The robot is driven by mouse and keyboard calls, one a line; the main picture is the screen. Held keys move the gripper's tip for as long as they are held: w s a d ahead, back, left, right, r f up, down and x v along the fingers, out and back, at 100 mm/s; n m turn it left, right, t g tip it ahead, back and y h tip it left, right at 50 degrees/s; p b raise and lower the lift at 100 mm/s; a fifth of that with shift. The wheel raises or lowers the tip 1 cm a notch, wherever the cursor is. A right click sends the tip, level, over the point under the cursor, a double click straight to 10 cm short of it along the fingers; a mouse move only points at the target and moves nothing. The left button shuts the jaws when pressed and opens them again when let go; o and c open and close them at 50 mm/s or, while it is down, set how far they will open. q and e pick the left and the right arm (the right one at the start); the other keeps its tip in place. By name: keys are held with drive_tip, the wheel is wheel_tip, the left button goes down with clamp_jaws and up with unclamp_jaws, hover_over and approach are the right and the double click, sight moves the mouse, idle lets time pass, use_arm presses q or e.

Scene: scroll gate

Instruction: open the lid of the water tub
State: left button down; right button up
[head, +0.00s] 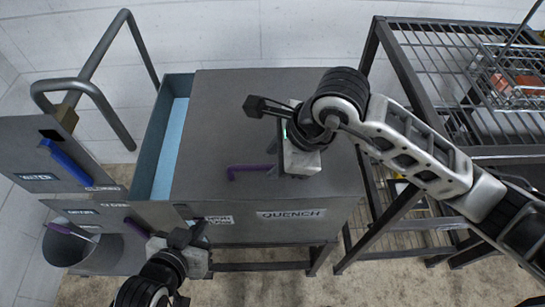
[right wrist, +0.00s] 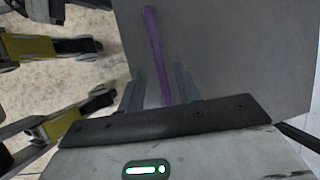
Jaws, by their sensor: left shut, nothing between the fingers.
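The grey water tub, labelled QUENCH (head: 291,214), stands in the middle of the head view. Its flat grey lid (head: 225,110) covers most of the top. A strip of blue water (head: 170,148) shows at the left, between the lid and the tub wall. A purple handle (head: 248,171) sits on the lid; it also shows in the right wrist view (right wrist: 155,50). My right gripper (right wrist: 160,92) is over the handle, its fingers apart on either side of it; its fingertips are hidden in the head view. My left gripper (head: 190,236) is shut and empty near the tub's front left corner.
Grey panels with a blue lever (head: 66,163) and a CLOSED label stand left of the tub. A bent grey rail (head: 100,50) rises behind them. A round grey container (head: 68,246) is at lower left. A metal rack (head: 440,60) with a wire basket stands at right.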

drive_tip(key=shift+x, duration=0.9)
drive_tip(key=shift+c, duration=0.3)
clamp_jaws()
